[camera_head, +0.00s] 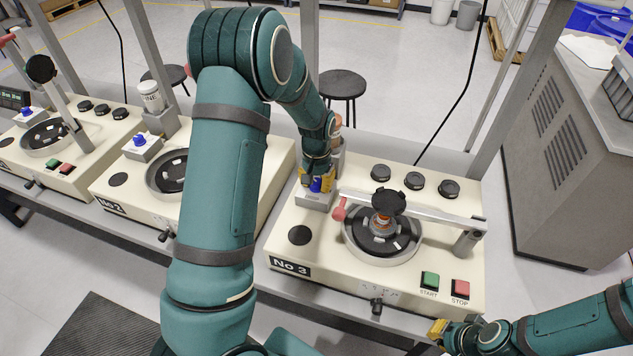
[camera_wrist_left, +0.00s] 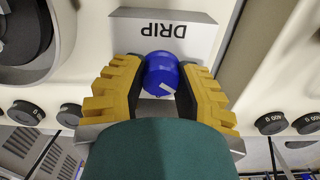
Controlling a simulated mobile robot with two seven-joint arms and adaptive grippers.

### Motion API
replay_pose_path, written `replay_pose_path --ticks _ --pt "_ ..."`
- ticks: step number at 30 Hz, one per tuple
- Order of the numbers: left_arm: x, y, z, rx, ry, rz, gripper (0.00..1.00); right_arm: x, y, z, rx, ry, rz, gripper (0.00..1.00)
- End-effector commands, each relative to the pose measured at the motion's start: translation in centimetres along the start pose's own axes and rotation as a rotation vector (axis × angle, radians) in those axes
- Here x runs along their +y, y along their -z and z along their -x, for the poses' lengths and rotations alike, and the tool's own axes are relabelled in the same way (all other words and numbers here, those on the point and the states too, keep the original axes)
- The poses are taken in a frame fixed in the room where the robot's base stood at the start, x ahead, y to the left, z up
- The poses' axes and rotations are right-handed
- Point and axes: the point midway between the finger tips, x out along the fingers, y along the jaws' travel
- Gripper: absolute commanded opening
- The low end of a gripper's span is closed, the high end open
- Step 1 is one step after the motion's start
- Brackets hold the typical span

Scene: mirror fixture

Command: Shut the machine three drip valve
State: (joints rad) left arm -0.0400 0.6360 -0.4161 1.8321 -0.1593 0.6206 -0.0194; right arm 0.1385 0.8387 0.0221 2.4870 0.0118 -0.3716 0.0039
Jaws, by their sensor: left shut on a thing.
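Machine three (camera_head: 290,266) is the cream machine labelled No 3, in the middle of the head view. Its drip valve is a blue knob (camera_head: 318,186) on a small grey block marked DRIP (camera_head: 314,200). In the left wrist view the blue knob (camera_wrist_left: 161,74) has a white pointer mark that slants a little. My left gripper (camera_head: 318,182) has yellow ribbed fingers (camera_wrist_left: 162,90), shut on the knob from both sides. My right gripper (camera_head: 440,328) is low at the right, off the machine's front corner; its fingers are too small to tell open or shut.
Machine three also has a round plate (camera_head: 382,240) with a pivoted arm (camera_head: 430,213), black dials (camera_head: 414,180), a green START button (camera_head: 429,280) and a red STOP button (camera_head: 460,289). Machine No 2 (camera_head: 118,198) stands to the left. A grey cabinet (camera_head: 570,160) stands at the right.

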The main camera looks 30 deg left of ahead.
Motion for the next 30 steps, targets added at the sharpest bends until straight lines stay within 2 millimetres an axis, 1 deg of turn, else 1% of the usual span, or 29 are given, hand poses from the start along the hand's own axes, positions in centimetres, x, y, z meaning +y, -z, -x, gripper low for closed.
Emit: replay_pose_path --ticks 6,15,21,30 --pt "0.04 0.14 0.10 0.004 0.000 0.198 0.00 -0.11 0.04 0.31 0.000 0.001 0.000 0.00" --pt "-0.07 0.14 0.09 0.005 0.000 0.416 0.00 -0.26 0.09 0.77 0.000 0.002 0.000 0.00" --pt "-0.08 0.17 0.11 0.007 -0.001 0.505 0.00 -0.32 0.11 0.96 0.000 0.002 0.000 0.00" --pt "-0.18 0.18 0.10 0.008 0.000 0.554 0.00 -0.35 0.12 1.06 0.000 0.002 0.000 0.00"
